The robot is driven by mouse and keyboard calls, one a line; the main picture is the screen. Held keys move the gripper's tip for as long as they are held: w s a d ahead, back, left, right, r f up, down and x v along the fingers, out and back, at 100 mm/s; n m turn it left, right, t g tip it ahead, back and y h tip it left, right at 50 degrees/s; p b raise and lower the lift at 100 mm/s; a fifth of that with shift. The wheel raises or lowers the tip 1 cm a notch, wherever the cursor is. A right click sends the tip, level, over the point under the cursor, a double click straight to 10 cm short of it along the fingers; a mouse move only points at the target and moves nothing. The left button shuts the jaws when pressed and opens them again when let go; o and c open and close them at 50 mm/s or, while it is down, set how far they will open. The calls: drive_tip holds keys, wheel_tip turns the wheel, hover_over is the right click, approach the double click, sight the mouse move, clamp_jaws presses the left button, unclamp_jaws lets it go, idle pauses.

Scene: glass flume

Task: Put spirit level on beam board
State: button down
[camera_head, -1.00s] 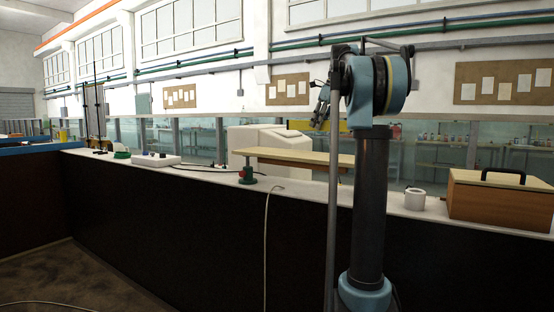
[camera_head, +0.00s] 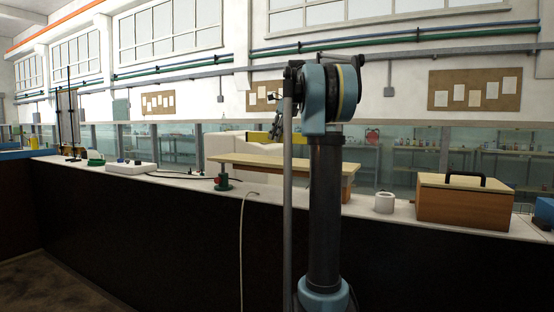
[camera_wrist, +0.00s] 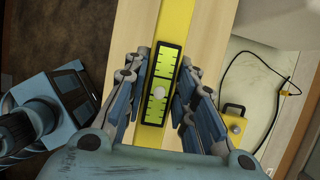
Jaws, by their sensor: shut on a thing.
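The spirit level is a yellow bar with a black-framed green window. In the wrist view the spirit level (camera_wrist: 175,28) lies between the fingers of my gripper (camera_wrist: 160,100), which is shut on it. In the head view the spirit level (camera_head: 259,136) shows as a short yellow bar at my gripper (camera_head: 277,130), partly hidden by my arm. The beam board (camera_head: 245,160) is a long pale wooden plank on the white counter. It also shows beneath the level in the wrist view (camera_wrist: 208,35). The level appears above the board, roughly along its length; the gap is hard to judge.
A white roll (camera_head: 384,203) and a wooden box with a black handle (camera_head: 465,203) stand to the right. A yellow device with a black cable (camera_wrist: 235,118) lies beside the board.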

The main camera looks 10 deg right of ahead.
wheel_tip(320, 180, down, 8)
drive_tip(key=shift+r, duration=0.2)
drive_tip(key=c, duration=1.3)
unclamp_jaws()
drive_tip(key=shift+r, duration=0.1)
drive_tip(key=v, duration=1.2)
drive_tip(key=shift+s, duration=0.1)
drive_tip(key=s+a+f+n+h, duration=0.1)
drive_tip(key=s+f+n, duration=0.7)
drive_tip(key=s+f, duration=0.5)
drive_tip(key=s+a+f+n+h, duration=0.1)
drive_tip(key=s+f+n, duration=0.8)
drive_tip(key=s+f, duration=0.5)
drive_tip(key=s+a+f+n+h, duration=0.1)
drive_tip(key=s+f+n, duration=0.7)
drive_tip(key=s+f, duration=0.5)
drive_tip(key=shift+s+a+f+h, duration=0.1)
drive_tip(key=shift+s+f+h, duration=0.1)
drive_tip(key=shift+f, duration=1.8)
drive_tip(key=shift+s+a+f+h, duration=0.1)
drive_tip(key=shift+s+f, duration=0.05)
drive_tip(key=shift+f, duration=1.8)
